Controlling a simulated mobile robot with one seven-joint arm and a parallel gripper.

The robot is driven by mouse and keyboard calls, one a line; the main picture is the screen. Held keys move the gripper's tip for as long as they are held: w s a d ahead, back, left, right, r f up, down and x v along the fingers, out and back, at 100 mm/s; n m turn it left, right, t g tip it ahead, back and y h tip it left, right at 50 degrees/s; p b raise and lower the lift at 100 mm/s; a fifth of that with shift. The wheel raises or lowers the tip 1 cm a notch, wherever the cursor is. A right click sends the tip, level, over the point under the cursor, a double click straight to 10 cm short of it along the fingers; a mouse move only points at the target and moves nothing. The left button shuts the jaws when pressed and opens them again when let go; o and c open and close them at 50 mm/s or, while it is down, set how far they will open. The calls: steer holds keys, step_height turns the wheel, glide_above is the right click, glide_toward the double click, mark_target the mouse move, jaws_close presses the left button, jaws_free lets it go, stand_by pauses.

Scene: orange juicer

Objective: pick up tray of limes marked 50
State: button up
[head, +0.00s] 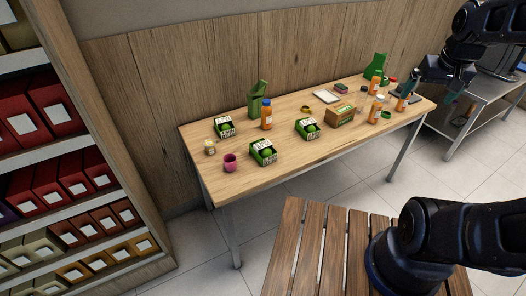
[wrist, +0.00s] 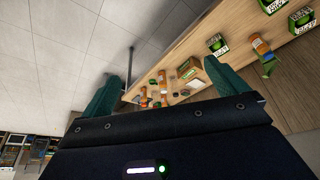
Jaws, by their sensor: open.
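Three small green trays of limes stand apart on the wooden table: a back-left one (head: 224,127), a front one (head: 263,153) and a right one (head: 307,129). Their labels are too small for me to read, so I cannot tell which is marked 50. Lime trays also show in the wrist view at the upper right, one nearer the middle (wrist: 216,44) and another by the right edge (wrist: 301,20). My gripper (head: 425,98) is open and empty over the table's right end, far from the trays. Its teal fingers are spread in the wrist view (wrist: 160,72).
Shelves (head: 75,160) stand left. A slatted wooden surface (head: 310,245) is in front.

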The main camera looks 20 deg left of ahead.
steer(key=w+a+f+n+g, duration=0.1)
steer(key=w+a+f+n, duration=0.15)
steer(key=w+a, duration=0.75)
steer(key=n+g, duration=0.3)
steer(key=n, duration=0.3)
glide_above(263, 144)
step_height(263, 144, down, 29)
steer(key=shift+s+a+f, duration=0.1)
steer(key=shift+f, duration=0.1)
steer(key=shift+a+f, duration=0.1)
steer(key=shift+f, duration=0.35)
step_height(263, 144, down, 4)
steer(key=shift+f, duration=0.15)
steer(key=shift+d+f, duration=0.2)
steer(key=shift+f, duration=2.7)
steer(key=shift+c, duration=0.2)
